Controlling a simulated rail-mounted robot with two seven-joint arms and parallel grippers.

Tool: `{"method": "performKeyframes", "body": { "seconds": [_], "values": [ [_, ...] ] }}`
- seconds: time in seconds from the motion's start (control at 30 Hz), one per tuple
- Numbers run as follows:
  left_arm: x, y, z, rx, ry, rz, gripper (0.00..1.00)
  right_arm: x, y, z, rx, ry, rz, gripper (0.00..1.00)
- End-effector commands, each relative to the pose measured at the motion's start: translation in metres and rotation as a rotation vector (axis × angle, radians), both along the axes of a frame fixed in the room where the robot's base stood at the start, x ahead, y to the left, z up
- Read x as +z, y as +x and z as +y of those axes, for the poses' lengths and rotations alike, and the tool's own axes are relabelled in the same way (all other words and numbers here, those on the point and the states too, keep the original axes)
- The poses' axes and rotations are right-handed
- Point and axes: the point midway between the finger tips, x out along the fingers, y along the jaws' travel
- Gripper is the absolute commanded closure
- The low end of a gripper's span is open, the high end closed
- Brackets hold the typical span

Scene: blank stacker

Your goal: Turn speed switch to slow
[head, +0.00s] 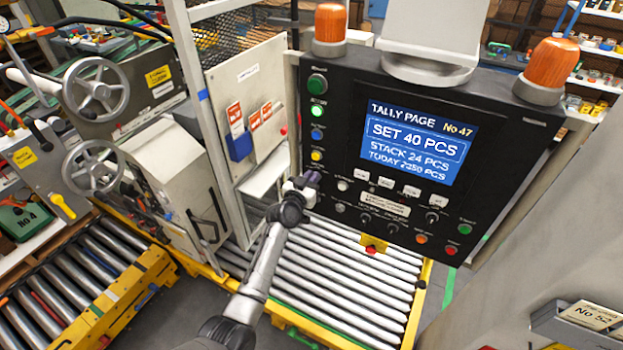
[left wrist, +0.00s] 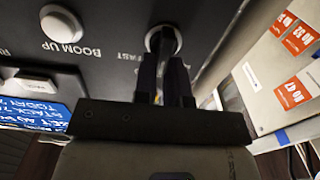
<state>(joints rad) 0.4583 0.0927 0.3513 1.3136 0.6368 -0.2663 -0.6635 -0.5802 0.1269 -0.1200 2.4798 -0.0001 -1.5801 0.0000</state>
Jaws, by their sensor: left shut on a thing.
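The speed switch (left wrist: 164,38) is a dark knob in a pale ring on the black control panel (head: 340,120). The word FAST is printed beside it in the left wrist view. My left gripper (head: 314,177) reaches the panel's lower left edge, and its fingers hide the switch in the head view. In the left wrist view the left gripper (left wrist: 165,70) is shut on the knob, its two dark fingers close together. The knob's exact pointing direction is partly hidden by the fingers. My right gripper is not in view.
A white BOOM UP button (left wrist: 60,23) sits close beside the switch. The panel's screen (head: 418,140) reads SET 40 PCS. A roller conveyor (head: 335,265) lies below. A white board with red tags (head: 250,100) stands left of the panel.

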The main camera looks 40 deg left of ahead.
Motion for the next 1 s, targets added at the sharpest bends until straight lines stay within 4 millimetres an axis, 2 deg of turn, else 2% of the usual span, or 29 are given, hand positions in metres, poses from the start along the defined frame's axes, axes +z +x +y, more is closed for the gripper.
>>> {"method": "performKeyframes", "body": {
  "seconds": [0.7, 1.0],
  "values": [
    [-0.003, -0.002, 0.009, 0.000, -0.529, -0.105, 1.00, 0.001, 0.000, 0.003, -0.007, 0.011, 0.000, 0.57],
    [-0.005, -0.002, 0.011, 0.000, -0.686, -0.136, 1.00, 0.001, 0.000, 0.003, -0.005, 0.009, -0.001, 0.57]
  ]
}}
